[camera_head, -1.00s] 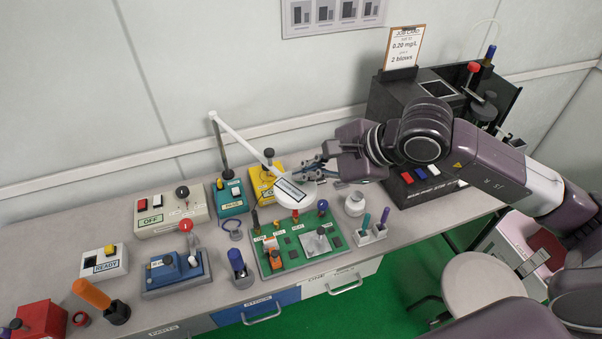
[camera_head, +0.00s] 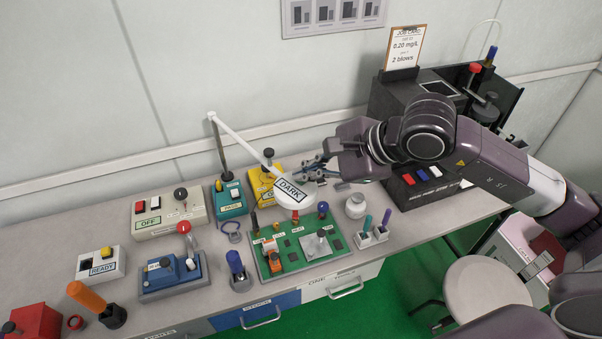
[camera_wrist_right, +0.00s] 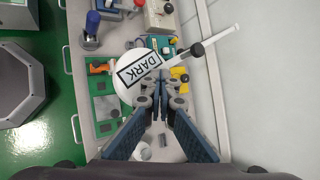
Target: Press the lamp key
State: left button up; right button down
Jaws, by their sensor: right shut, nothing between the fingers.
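A white desk lamp (camera_head: 240,139) stands at the back of the bench, with its arm slanting down to a round white head (camera_head: 296,198). A plate on the head reads DARK. My right gripper (camera_head: 305,171) reaches in from the right, just behind the lamp head. In the right wrist view the shut, empty fingertips (camera_wrist_right: 160,97) are at the edge of the lamp head (camera_wrist_right: 138,74), seemingly very close; I cannot tell whether they touch it. I cannot make out a lamp key for sure; part of the head is hidden by the fingers. My left gripper is out of view.
A green board (camera_head: 283,257) with small parts lies below the lamp head. A yellow box (camera_head: 262,180) and a teal box (camera_head: 230,201) stand behind it to the left. A white jar (camera_head: 355,206) and a dark tester (camera_head: 415,183) are to the right.

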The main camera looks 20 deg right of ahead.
aim_at(305, 185)
jog(key=shift+r, duration=0.1)
notch_tip(305, 185, up, 6)
jog(key=p, duration=0.2)
jog(key=shift+p, duration=0.3)
dwell(0.4)
